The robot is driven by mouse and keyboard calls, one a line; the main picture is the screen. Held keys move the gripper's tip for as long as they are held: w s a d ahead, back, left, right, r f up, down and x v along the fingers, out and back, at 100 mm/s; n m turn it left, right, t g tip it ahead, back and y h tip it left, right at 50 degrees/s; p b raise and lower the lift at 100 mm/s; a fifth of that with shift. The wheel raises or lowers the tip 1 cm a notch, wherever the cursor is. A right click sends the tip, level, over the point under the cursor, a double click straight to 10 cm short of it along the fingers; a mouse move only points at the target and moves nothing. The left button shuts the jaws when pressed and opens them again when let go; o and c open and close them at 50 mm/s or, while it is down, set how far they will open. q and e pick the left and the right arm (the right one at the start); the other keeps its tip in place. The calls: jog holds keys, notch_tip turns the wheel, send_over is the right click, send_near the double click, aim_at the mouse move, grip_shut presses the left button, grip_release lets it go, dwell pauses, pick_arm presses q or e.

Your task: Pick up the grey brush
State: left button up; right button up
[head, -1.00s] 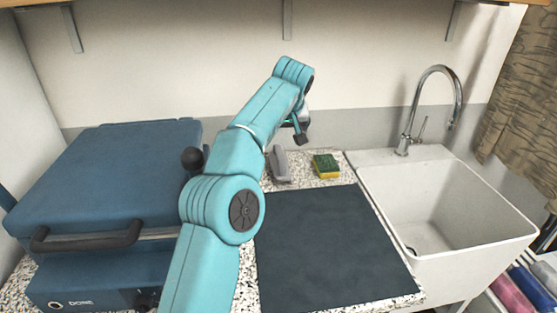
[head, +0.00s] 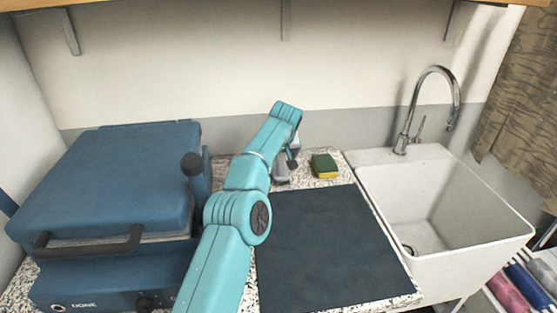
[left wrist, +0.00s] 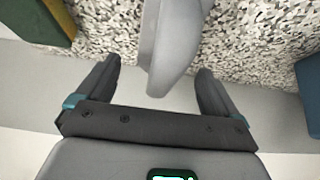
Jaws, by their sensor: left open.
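The grey brush (head: 281,177) lies on the speckled counter behind the dark mat, and my left arm partly hides it in the head view. In the left wrist view the grey brush (left wrist: 178,45) reaches down between the two fingers, with a gap on each side. My left gripper (left wrist: 158,72) is open, its dark fingers on either side of the brush's near end. In the head view my left gripper (head: 292,160) is low over the brush, mostly hidden by its own wrist. My right gripper is not in view.
A yellow and green sponge (head: 324,166) lies to the right of the brush. A blue press machine (head: 110,185) stands at left, with a black knob near my arm. A white sink (head: 450,215) with a tap is at right. The dark mat (head: 330,245) is bare.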

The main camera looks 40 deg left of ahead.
pick_arm(q)
jog(key=shift+p+x, duration=0.4)
jog(key=shift+x, duration=0.7)
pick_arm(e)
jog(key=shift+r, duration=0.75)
pick_arm(q)
jog(key=shift+a, duration=0.1)
jog(key=c, duration=1.2)
